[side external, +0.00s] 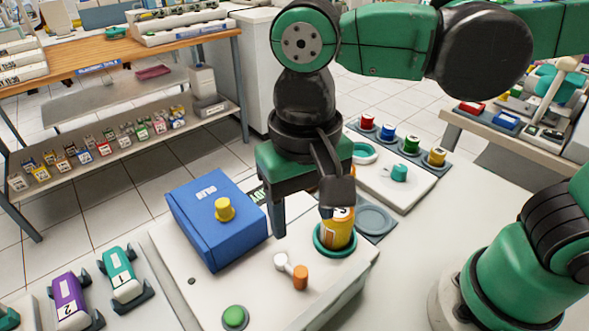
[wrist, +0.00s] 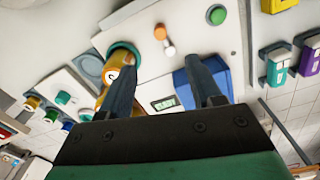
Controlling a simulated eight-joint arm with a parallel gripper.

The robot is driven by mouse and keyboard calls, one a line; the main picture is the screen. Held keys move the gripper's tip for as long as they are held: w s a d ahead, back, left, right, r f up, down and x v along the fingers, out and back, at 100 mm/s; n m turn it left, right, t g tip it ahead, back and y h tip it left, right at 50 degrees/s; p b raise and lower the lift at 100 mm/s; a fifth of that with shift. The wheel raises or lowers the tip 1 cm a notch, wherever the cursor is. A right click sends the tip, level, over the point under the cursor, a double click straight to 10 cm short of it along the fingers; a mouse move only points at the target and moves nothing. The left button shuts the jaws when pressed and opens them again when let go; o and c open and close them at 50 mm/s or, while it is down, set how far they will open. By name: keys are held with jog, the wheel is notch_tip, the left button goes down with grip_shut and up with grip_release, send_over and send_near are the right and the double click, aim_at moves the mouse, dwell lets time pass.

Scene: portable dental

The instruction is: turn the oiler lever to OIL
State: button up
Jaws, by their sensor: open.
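The lever (side external: 292,269) is a short white arm with an orange knob, on the white panel near its front. It also shows in the wrist view (wrist: 164,39), with the orange end pointing away from my gripper. No OIL label is readable. My gripper (side external: 308,212) is open, with its fingers hanging above the panel behind the lever; nothing shows between the fingertips in the wrist view (wrist: 158,68). A yellow-orange canister (side external: 337,234) stands in a green ring, close to one finger and partly hidden by it.
A blue box (side external: 215,228) with a yellow knob (side external: 224,208) stands left of my gripper. A green button (side external: 234,316) is at the panel's front. Purple (side external: 70,298) and teal (side external: 122,272) cartridges sit in holders at left.

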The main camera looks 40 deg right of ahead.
aim_at(301, 271)
notch_tip(301, 271, down, 13)
jog(key=shift+r, duration=0.2)
dwell(0.5)
grip_shut()
